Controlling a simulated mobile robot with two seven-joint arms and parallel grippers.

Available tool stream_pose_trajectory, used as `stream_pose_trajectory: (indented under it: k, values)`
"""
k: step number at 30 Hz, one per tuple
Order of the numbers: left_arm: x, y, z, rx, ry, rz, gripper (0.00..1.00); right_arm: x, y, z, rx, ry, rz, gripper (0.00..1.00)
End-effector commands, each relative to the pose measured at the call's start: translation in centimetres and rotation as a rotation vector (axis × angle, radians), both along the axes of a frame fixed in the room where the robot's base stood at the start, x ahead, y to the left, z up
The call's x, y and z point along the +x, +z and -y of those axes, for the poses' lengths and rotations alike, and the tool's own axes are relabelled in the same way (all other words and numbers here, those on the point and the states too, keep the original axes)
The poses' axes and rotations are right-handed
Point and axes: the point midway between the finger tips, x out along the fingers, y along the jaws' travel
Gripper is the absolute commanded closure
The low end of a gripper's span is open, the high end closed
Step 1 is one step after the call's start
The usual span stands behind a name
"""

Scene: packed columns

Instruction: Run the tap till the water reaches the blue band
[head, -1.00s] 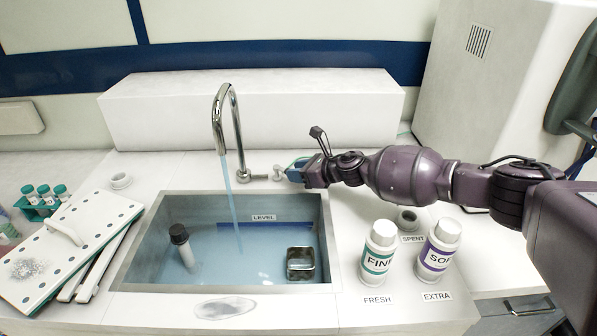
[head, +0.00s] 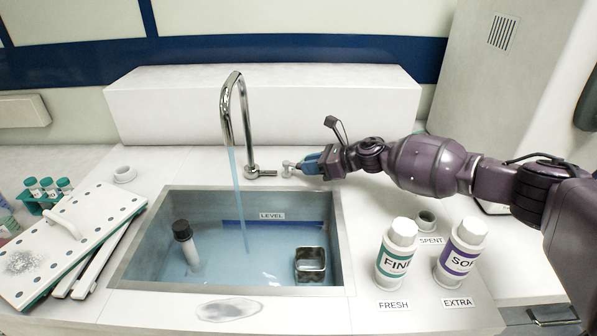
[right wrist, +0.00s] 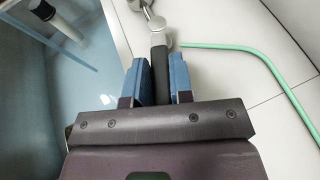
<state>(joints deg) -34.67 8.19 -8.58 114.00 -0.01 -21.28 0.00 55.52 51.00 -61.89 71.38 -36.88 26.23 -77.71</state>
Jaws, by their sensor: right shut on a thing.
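The chrome tap (head: 245,125) arches over the sink (head: 341,250), and a stream of water (head: 237,185) falls from its spout. Blue-tinted water (head: 235,262) stands in the sink. The blue band (head: 300,223) runs along the sink's back wall under a LEVEL label (head: 271,216). The water surface looks close to the band's lower edge; I cannot tell whether it touches. My right gripper (head: 306,166) is at the tap's lever, right of the spout. In the right wrist view its blue fingers are shut on the dark lever handle (right wrist: 159,65). My left gripper is not in view.
A black-capped tube (head: 187,245) and a small metal box (head: 310,263) are in the sink. FRESH (head: 395,255) and EXTRA (head: 460,255) bottles stand to the right. A green hose (right wrist: 255,52) runs beside my right gripper.

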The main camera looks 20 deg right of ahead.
Motion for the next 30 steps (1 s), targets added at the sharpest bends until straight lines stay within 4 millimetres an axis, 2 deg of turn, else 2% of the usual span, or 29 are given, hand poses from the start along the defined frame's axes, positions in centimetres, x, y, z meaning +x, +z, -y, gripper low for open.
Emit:
stream_pose_trajectory:
  k: [1,2,9,14,23,30]
  values:
    - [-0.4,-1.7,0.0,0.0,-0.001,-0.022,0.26,0.2,-1.3,0.4,0.0,0.026,-0.009,1.0]
    - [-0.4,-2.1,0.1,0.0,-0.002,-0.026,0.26,0.3,-1.4,0.5,0.0,0.044,-0.009,1.0]
    - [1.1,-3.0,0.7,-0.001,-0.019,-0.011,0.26,1.1,-1.4,1.0,0.0,0.18,-0.011,1.0]
    - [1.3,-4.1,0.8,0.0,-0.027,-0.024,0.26,1.6,-1.2,1.1,0.002,0.252,-0.01,1.0]
    - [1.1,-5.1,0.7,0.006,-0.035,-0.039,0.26,2.0,-0.6,1.3,-0.001,0.325,-0.006,1.0]
    - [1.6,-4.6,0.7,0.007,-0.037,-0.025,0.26,2.0,-0.2,1.3,-0.001,0.336,-0.002,1.0]
